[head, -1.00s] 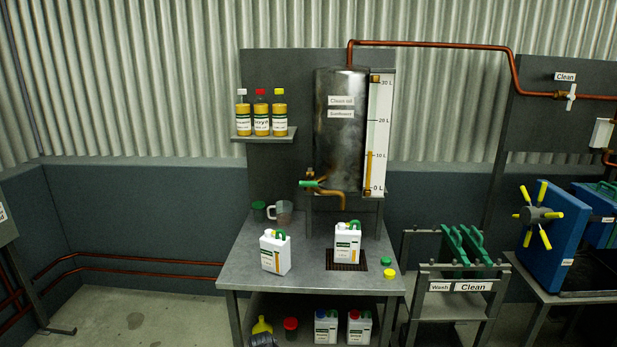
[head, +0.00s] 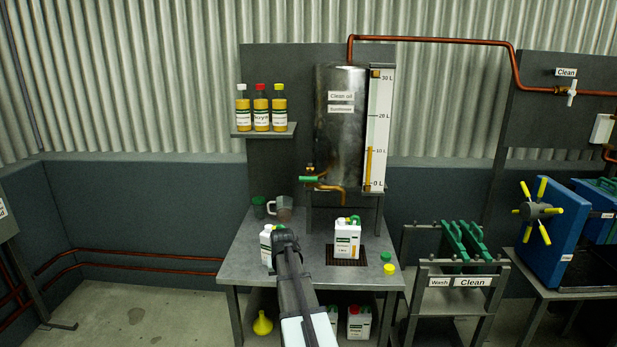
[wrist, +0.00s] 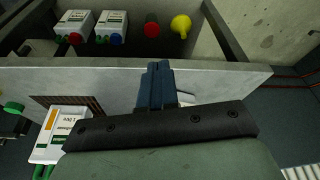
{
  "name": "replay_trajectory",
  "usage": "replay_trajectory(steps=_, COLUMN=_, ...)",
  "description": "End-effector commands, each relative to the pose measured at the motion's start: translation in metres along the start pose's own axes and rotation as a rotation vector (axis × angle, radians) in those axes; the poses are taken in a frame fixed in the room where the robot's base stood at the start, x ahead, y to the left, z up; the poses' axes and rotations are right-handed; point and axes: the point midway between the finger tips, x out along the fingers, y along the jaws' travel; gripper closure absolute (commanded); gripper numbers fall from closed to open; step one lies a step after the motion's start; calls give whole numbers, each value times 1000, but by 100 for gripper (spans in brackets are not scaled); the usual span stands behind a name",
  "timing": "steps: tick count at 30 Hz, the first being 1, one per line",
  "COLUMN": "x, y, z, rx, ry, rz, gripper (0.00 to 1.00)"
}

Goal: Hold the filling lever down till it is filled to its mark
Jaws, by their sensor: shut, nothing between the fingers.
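The filling lever (head: 308,179) is a green handle on the brass tap of the metal clean-oil tank (head: 340,140), and it looks about level. The copper spout (head: 330,188) ends above a white jug (head: 347,240) with a green handle, which stands upright on the dark grate (head: 345,261). The jug also shows in the wrist view (wrist: 62,135). Its fill level and mark are too small to read. My gripper (head: 285,238) is shut and empty, in front of and below the lever and left of the jug in the head view. Its fingers show in the wrist view (wrist: 156,82).
A second white jug (head: 265,240) is partly hidden behind my gripper. A clear measuring cup (head: 284,207) stands at the back left. Green (head: 385,256) and yellow (head: 389,269) caps lie on the table's right side. The tank gauge (head: 377,130) reads near 10 L.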

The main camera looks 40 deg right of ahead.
Motion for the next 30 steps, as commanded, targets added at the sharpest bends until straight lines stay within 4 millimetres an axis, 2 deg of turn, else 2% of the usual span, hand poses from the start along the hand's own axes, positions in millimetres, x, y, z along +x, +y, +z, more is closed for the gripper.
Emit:
replay_trajectory(steps=1, x=-12, y=7, z=-18, rx=7, ry=19, rz=3, gripper=100)
replay_trajectory(steps=12, x=-106, y=51, z=-105, rx=18, ry=127, rz=28, gripper=100)
replay_trajectory(steps=20, x=-184, y=80, z=-159, rx=-9, ry=190, rz=53, gripper=100)
replay_trajectory(steps=30, x=-297, y=111, z=-222, rx=-117, ry=246, rz=93, gripper=100)
